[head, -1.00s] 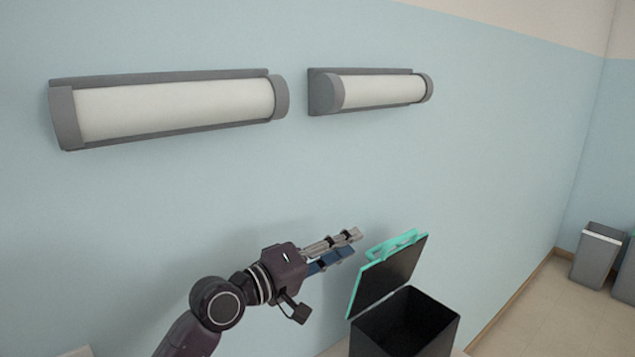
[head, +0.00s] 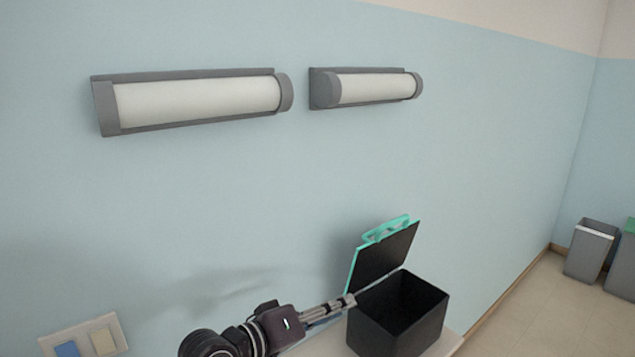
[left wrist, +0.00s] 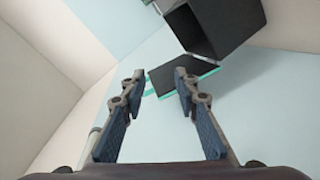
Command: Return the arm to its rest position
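My left gripper (head: 346,301) comes in from the lower left in the head view, beside the left wall of an open black box (head: 424,310). In the left wrist view its two fingers (left wrist: 158,82) are apart with nothing between them. The box has a teal-edged lid (head: 384,258) that stands raised and tilted back. In the left wrist view the box (left wrist: 222,25) is at the top and its lid (left wrist: 185,74) shows beyond the fingertips. I cannot tell whether the gripper touches the box. My right gripper is not in view.
The box stands on a pale surface (head: 446,343) against the blue wall. Two wall lamps (head: 195,100) (head: 372,88) hang above. A switch plate (head: 85,338) is at the lower left. Grey bins (head: 590,250) stand on the floor at the far right.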

